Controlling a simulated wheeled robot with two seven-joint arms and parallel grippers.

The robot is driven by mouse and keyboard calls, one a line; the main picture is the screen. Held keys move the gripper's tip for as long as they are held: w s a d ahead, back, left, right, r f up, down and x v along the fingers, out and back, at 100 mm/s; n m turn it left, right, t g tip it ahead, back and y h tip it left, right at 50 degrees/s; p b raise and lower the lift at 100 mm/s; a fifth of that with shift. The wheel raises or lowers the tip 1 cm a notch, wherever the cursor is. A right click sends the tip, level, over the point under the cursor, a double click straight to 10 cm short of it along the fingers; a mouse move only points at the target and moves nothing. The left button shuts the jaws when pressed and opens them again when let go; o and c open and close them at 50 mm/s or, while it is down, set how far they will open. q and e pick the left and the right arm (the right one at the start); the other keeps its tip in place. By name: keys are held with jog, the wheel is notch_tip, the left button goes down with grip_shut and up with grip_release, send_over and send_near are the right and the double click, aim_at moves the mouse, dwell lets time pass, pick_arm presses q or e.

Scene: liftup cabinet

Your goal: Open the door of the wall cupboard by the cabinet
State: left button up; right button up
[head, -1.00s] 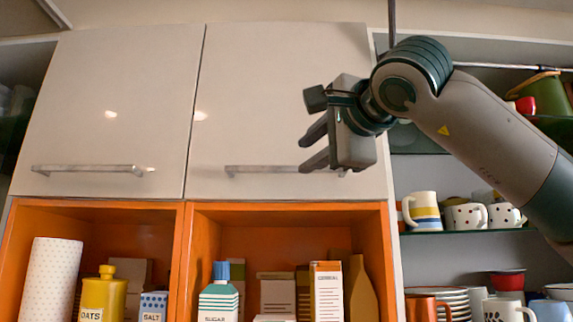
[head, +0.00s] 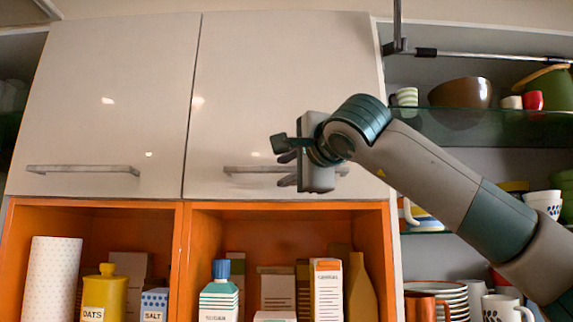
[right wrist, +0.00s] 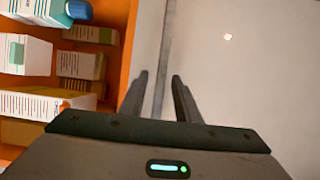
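The wall cupboard has two pale, flat, shut doors, a left door (head: 110,95) and a right door (head: 285,85). Each has a horizontal metal bar handle near its bottom edge: the left handle (head: 83,169) and the right handle (head: 245,170). My right gripper (head: 286,169) is open at the right handle, one finger above the bar and one below. In the right wrist view, the handle (right wrist: 162,65) runs between the two parted fingertips (right wrist: 160,85); contact cannot be told. My left gripper is not in view.
Below the doors is an orange open cabinet (head: 187,250) holding cartons, bottles and a paper roll (head: 53,280). At right, glass shelves (head: 440,125) hold bowls, mugs and plates, behind my right arm. A metal rod (head: 480,54) runs above them.

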jog(key=shift+w, duration=0.15)
grip_shut()
jog(key=shift+s, duration=0.2)
